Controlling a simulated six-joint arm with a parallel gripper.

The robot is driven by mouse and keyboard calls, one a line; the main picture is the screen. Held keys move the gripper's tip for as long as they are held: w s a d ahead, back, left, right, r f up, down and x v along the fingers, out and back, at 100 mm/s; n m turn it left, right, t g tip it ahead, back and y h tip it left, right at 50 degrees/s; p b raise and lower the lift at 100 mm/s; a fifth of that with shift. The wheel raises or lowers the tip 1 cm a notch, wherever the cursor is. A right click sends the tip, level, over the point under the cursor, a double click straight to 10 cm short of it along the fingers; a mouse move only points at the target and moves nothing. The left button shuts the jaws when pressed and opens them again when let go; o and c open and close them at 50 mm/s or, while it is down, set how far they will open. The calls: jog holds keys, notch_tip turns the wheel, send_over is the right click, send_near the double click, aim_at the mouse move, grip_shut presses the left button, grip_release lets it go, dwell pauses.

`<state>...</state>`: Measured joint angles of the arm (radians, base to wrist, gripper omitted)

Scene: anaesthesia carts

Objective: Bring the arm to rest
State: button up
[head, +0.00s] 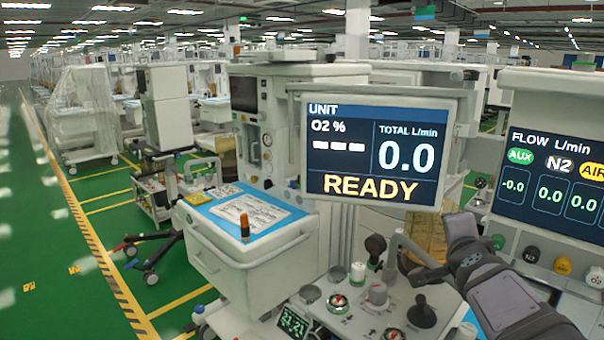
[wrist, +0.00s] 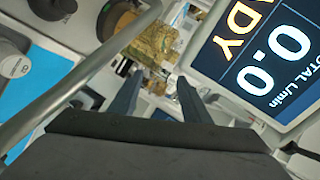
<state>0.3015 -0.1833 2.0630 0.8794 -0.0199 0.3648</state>
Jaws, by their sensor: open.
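My gripper (wrist: 159,82) is open in the wrist view. Its two dark fingers stand apart with nothing held between them. Beyond the fingers are a brown crumpled item and small white parts, out of reach as far as I can tell. In the head view my arm (head: 497,290) comes in from the lower right and reaches up beside the monitor. My fingertips cannot be made out in that view.
A monitor (head: 375,152) reading READY hangs close to my arm; it also shows in the wrist view (wrist: 262,50). A grey tube handle (head: 415,250) is beside my arm. A second screen (head: 552,185) stands right. A blue-topped cart (head: 222,210) is left, with green floor beyond.

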jog(key=s+a+f+n+g+y, duration=0.1)
jog(key=s+a+f+n+y, duration=0.1)
jog(key=a+f, duration=0.2)
jog(key=s+a+f+n+g+y, duration=0.2)
jog(key=a+f, duration=0.3)
jog(key=f, duration=0.3)
jog(key=s+a+f+n+g+y+b, duration=0.1)
jog(key=s+a+f+n+g+y, duration=0.1)
jog(key=a+f, duration=0.3)
jog(key=shift+s+a+f+n, duration=0.1)
jog(key=shift+s+f+n, duration=0.3)
jog(key=shift+n, duration=0.3)
jog(key=s+a+f+n+g+h+b, duration=0.1)
jog(key=s+f+n+g, duration=0.4)
jog(key=s+f, duration=0.5)
jog(key=s+a+f+n+g+b, duration=0.1)
jog(key=s+f+n+g, duration=0.3)
jog(key=s+f+n, duration=0.5)
notch_tip(320, 180, up, 38)
jog(key=s+r+m+p, duration=0.15)
jog(key=m+p, duration=0.25)
jog(key=p, duration=3.3)
notch_tip(320, 180, down, 6)
jog(key=b, duration=0.5)
jog(key=shift+s+d+f, duration=0.15)
jog(key=shift+d, duration=0.05)
